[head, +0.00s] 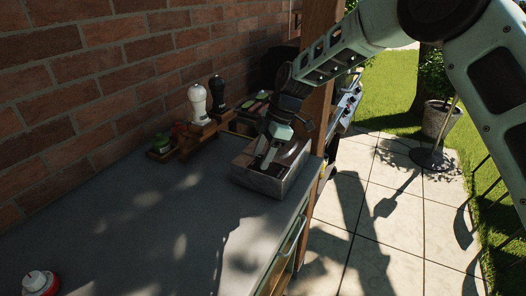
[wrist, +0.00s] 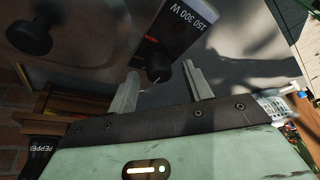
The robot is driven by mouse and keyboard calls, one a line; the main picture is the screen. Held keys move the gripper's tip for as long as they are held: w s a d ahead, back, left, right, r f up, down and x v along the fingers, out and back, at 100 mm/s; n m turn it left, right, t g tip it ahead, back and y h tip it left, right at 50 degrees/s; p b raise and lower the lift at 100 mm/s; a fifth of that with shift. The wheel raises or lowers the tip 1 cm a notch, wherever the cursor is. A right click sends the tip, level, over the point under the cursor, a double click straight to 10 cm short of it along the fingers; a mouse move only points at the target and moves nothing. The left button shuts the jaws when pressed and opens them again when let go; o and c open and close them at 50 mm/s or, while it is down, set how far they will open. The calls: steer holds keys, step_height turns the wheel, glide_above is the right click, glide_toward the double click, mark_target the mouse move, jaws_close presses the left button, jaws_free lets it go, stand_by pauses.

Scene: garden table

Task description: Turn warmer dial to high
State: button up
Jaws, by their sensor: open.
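A grey, box-shaped unit (head: 266,183), which looks like the warmer, stands on the counter near its right edge. My gripper (head: 266,158) points down over it in the head view. In the wrist view a black dial (wrist: 157,66) with a small light mark sits between the tips of my open gripper (wrist: 161,70). I cannot tell whether the fingers touch the dial. The dial is hidden in the head view, and its exact setting is unclear.
A white mill (head: 197,101) and a black mill (head: 217,93) stand on a wooden rack (head: 196,138) by the brick wall. A red and white container (head: 40,284) is at the front left. Most of the counter (head: 130,220) is clear.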

steer(key=c, duration=1)
